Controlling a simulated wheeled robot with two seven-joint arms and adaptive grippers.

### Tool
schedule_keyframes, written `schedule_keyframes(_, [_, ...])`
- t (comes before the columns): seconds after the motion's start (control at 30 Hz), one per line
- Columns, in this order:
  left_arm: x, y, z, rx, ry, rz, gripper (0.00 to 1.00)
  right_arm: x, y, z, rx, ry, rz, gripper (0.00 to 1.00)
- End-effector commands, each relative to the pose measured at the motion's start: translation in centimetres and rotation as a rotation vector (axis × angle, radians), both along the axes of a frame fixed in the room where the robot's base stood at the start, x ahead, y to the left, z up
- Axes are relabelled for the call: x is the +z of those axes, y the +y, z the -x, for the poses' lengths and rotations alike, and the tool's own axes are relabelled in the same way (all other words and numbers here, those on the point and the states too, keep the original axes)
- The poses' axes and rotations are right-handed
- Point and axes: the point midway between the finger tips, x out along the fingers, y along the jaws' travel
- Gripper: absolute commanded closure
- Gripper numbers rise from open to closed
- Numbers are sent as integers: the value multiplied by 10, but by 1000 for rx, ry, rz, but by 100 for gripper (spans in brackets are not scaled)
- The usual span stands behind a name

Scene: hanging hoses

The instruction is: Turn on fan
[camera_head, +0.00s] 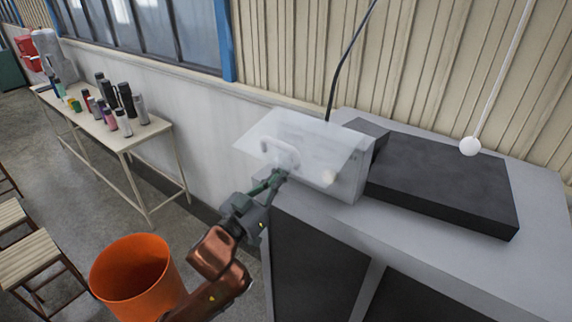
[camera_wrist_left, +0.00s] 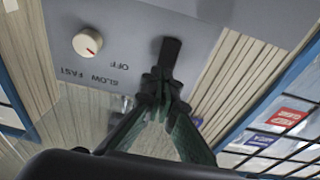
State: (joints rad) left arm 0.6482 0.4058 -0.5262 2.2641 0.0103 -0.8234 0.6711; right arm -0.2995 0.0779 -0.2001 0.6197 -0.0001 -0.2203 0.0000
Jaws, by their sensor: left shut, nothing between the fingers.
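The fan's grey control box (camera_head: 347,184) stands on the grey cabinet, with a clear cover (camera_head: 310,135) tilted out over its front. A pale handle (camera_head: 283,153) is on the cover's left part. A pale round knob (camera_head: 328,177) shows at the box front. In the left wrist view the knob (camera_wrist_left: 87,42) has a red mark pointing lower right, near the labels OFF, SLOW and FAST. My left gripper (camera_head: 279,174) is shut and empty just below the handle; whether it touches is unclear. Its dark fingertips (camera_wrist_left: 168,62) lie beside the knob, in front of the panel (camera_wrist_left: 135,25). My right gripper is out of view.
A dark flat slab (camera_head: 440,180) lies on the cabinet right of the box. A black cable rises behind the box, and a white ball (camera_head: 470,146) hangs on a cord. An orange bin (camera_head: 135,275) stands lower left. A table (camera_head: 110,138) holds several bottles.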

Motion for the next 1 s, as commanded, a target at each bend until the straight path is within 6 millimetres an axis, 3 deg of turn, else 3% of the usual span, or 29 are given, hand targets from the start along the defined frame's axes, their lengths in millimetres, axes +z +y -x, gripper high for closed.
schedule_keyframes(0.23, [4, -11, -15, 0, 0, 0, 100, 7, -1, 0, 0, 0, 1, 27])
schedule_keyframes(0.57, [3, -11, -15, 0, 0, 0, 100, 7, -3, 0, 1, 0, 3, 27])
schedule_keyframes(0.77, [13, -17, -23, 0, 1, 3, 100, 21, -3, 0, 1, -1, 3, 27])
schedule_keyframes(1.0, [9, -16, -22, 0, 0, 0, 100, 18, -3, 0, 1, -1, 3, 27])
